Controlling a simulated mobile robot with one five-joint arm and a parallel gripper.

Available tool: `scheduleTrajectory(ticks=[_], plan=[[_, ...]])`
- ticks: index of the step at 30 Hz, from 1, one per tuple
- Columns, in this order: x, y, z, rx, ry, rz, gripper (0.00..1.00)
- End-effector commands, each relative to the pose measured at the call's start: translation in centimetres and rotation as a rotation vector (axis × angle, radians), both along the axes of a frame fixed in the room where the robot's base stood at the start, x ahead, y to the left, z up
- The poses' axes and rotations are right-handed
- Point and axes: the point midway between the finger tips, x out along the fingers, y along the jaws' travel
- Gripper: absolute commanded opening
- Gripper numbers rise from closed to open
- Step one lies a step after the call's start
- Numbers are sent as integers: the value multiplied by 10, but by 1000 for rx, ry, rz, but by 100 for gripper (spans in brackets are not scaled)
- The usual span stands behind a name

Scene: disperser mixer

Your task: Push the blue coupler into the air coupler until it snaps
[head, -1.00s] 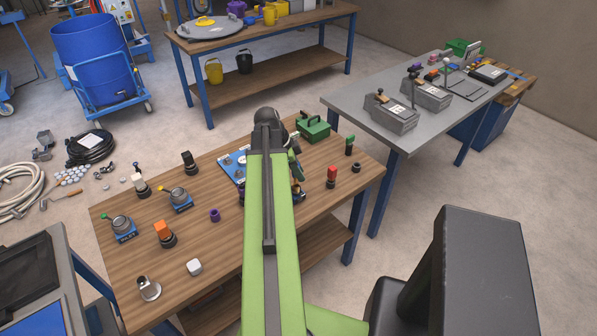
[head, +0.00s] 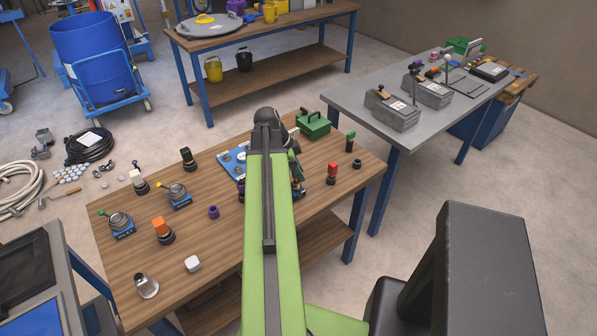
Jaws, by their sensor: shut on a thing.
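My gripper (head: 298,187) is over the wooden workbench, low behind my green arm, and only a small dark part of it shows to the right of the arm. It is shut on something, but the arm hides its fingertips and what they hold. A blue plate (head: 232,163) with small round grey fittings lies just left of the arm, its right part covered. I cannot make out the blue coupler or the air coupler, nor whether they touch.
A grey table (head: 350,103) with control boxes stands at right.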

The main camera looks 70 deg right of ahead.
Motion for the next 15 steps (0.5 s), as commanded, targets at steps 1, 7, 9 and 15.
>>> scheduleTrajectory(ticks=[1,7,9,15], plan=[[0,0,-3,0,0,0,0],[0,0,-8,0,0,0,0],[0,0,-9,0,0,0,0],[0,0,-14,0,0,0,0]])
